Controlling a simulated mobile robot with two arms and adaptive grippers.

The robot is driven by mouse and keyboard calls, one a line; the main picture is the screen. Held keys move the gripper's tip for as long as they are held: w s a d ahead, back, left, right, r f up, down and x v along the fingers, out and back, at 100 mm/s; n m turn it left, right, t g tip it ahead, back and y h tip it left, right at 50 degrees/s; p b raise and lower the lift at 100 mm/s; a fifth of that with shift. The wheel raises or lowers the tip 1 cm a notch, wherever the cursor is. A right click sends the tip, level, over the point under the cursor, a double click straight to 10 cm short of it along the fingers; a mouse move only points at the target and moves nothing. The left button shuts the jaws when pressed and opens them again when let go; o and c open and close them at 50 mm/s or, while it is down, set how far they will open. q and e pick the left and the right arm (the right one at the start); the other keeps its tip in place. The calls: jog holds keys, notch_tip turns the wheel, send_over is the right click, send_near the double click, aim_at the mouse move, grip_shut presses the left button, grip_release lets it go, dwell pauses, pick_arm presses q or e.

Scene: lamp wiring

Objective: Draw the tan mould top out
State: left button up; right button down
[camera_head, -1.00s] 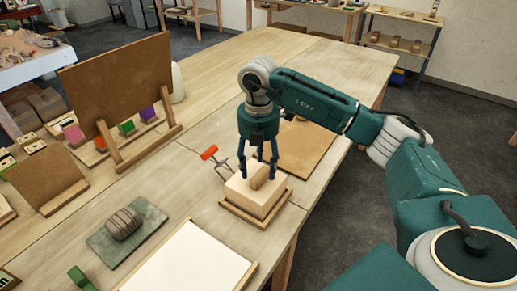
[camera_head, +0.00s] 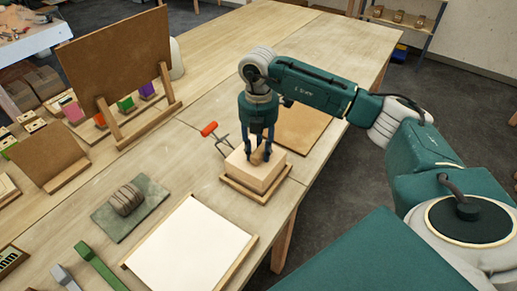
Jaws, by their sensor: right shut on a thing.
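The tan mould top (camera_head: 258,172) is a pale wooden block with a rounded handle (camera_head: 258,156) on its upper face. It sits in a low wooden tray (camera_head: 257,196) near the table's right edge. My right gripper (camera_head: 259,154) points straight down over the block, and its dark blue fingers are shut on the handle. The fingers partly hide the handle. I cannot tell whether the block is lifted at all from the tray. My left gripper does not show.
A red-handled wire tool (camera_head: 211,130) lies just left of the block. A brown board (camera_head: 306,130) lies behind it. A white sheet in a wooden frame (camera_head: 190,250) is in front. A grey lump (camera_head: 126,199) rests on a green mat (camera_head: 150,202). An upright brown panel (camera_head: 115,60) stands at left.

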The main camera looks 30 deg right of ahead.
jog(key=c, duration=2.2)
grip_release()
grip_shut()
jog(key=shift+w+r+p, duration=0.15)
jog(key=shift+r+p, duration=0.3)
jog(key=shift+r, duration=0.35)
jog(key=shift+r, duration=0.1)
jog(key=shift+r+p, duration=2.05)
jog(key=shift+r, duration=0.85)
